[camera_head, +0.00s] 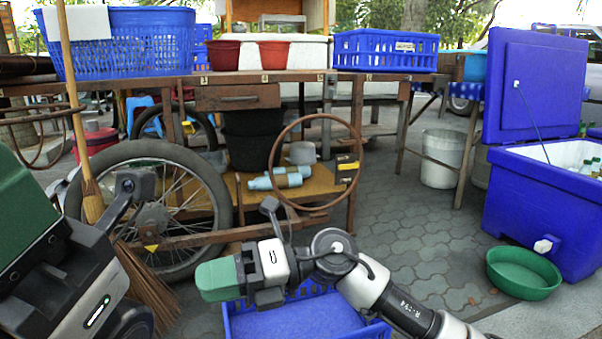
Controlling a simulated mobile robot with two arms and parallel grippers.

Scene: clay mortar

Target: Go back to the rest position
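My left arm comes in from the left edge, and its gripper (130,185) points up in front of the cart wheel, seen edge-on. My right arm comes in from the bottom right, and its gripper (271,208) points up and away, in front of the wooden cart. I see no object held in either gripper. The fingers overlap from this angle, so I cannot tell how far apart they are.
A blue crate (300,323) lies below my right arm. The wooden cart (238,97) with its large wheel (203,175) stands ahead. A blue cooler (545,215) and a green basin (523,273) are at right. Paved floor (415,235) is clear between.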

